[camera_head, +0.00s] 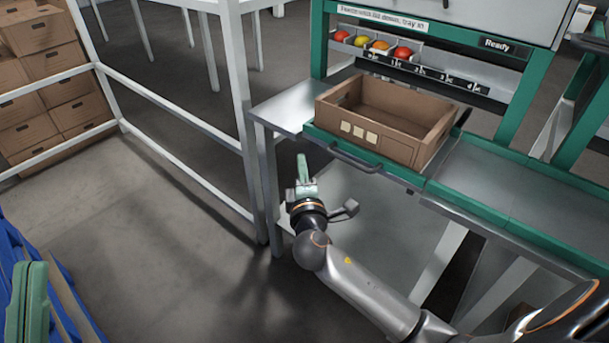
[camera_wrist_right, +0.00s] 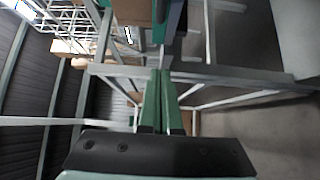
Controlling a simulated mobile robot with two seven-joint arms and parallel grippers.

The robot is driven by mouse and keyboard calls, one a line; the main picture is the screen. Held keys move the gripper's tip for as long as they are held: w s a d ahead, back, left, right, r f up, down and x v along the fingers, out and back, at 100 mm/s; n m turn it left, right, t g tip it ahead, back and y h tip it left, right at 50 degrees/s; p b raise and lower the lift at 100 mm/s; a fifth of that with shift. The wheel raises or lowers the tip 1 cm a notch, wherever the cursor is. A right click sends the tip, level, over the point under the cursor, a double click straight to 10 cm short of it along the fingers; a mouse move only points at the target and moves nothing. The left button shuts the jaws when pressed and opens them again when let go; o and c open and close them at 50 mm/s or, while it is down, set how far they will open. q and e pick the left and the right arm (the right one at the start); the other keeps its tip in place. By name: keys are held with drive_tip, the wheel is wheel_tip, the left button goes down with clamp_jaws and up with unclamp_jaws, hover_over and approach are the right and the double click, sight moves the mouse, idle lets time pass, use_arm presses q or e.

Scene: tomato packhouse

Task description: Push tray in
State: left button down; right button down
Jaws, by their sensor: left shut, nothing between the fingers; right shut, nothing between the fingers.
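The tray (camera_head: 318,136) has a green front edge and a dark bar handle (camera_head: 355,159). It carries an open, empty brown cardboard box with three pale labels. From this angle I cannot tell how far out the tray stands. My right gripper (camera_head: 302,165) is shut and empty, below and left of the tray's front edge, apart from it. In the right wrist view its green fingers (camera_wrist_right: 163,85) are together. My left gripper (camera_head: 32,300) is at the lower left edge, partly cut off, shut and empty, far from the tray.
The green-framed station has a "Ready" sign (camera_head: 507,47) and a rack of red and yellow tomatoes (camera_head: 375,45). A grey surface (camera_head: 530,195) with a green edge lies right of the tray. A white rail frame (camera_head: 245,110) stands left. Stacked cartons (camera_head: 40,80) are far left.

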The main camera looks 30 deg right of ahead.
sight(309, 133)
use_arm(q)
drive_tip(key=shift+s+d+f+m+h+b, duration=0.1)
drive_tip(key=shift+s+d+m+h+b, duration=0.05)
drive_tip(key=shift+s+m+h+b, duration=0.5)
use_arm(e)
drive_tip(key=shift+w+d, duration=1.45)
drive_tip(key=shift+w, duration=0.15)
drive_tip(key=shift+w+d, duration=1.4)
drive_tip(key=shift+w, duration=0.2)
use_arm(q)
drive_tip(key=shift+w, duration=0.1)
drive_tip(key=shift+f, duration=0.1)
use_arm(e)
drive_tip(key=shift+w+d+f, duration=0.1)
